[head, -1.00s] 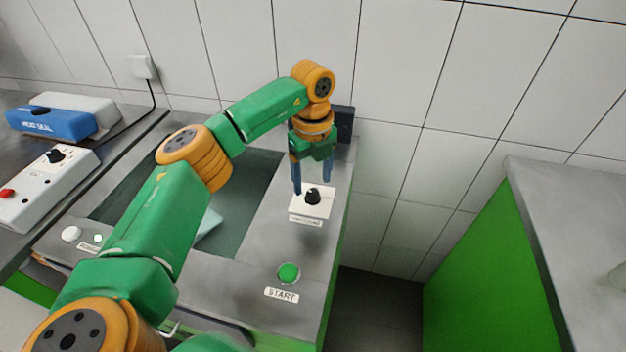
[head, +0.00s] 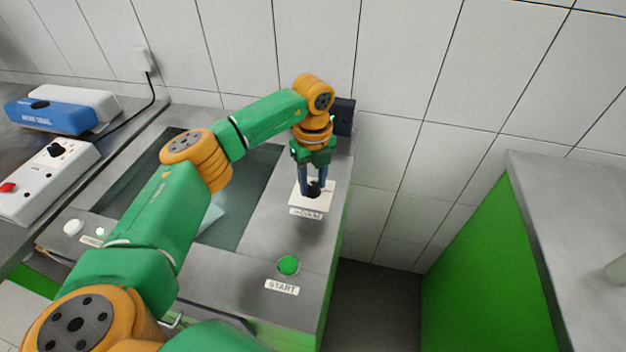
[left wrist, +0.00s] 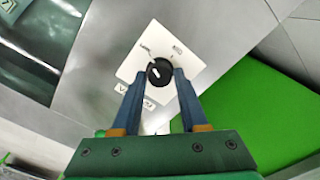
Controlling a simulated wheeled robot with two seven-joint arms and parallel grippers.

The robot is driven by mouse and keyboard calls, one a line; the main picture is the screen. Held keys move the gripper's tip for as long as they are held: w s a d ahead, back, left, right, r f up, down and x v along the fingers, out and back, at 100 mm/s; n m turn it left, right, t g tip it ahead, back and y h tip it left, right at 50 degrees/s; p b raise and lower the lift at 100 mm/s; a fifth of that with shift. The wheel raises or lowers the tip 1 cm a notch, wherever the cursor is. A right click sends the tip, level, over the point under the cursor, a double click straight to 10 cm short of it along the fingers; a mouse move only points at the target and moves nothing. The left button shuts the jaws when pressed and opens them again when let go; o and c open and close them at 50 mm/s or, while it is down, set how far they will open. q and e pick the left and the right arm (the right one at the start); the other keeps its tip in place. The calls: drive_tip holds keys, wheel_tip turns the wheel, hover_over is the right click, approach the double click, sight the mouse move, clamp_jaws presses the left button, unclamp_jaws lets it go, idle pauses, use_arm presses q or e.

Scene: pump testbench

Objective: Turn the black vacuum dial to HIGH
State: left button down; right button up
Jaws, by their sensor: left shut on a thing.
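The black vacuum dial (head: 313,190) sits on a white plate (head: 327,202) on the grey bench top, with a label at the plate's front edge. In the left wrist view the dial (left wrist: 158,72) shows between the fingers, with a white pointer mark and markings on the plate (left wrist: 142,57); the small print is hard to read. My left gripper (head: 313,192) points down over the plate, its two blue fingers shut on the dial, one on each side. The left gripper (left wrist: 158,80) partly covers the plate's label. My right gripper is in neither view.
A green START button (head: 288,265) is in front of the plate. A dark glass-like panel (head: 255,175) lies left of it. A dark box (head: 343,115) stands behind. A heat sealer (head: 50,117) sits at far left. A gap separates the bench from the right counter (head: 580,215).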

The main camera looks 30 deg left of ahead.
use_arm(q)
drive_tip(key=m, duration=0.6)
drive_tip(key=shift+m, duration=0.4)
drive_tip(key=m, duration=0.3)
drive_tip(key=shift+m, duration=0.3)
drive_tip(key=m, duration=0.3)
drive_tip(key=shift+m, duration=0.3)
drive_tip(key=m, duration=0.3)
drive_tip(key=shift+m, duration=0.3)
drive_tip(key=m, duration=0.3)
drive_tip(key=shift+m, duration=0.3)
drive_tip(key=m, duration=0.6)
drive_tip(key=shift+m, duration=0.3)
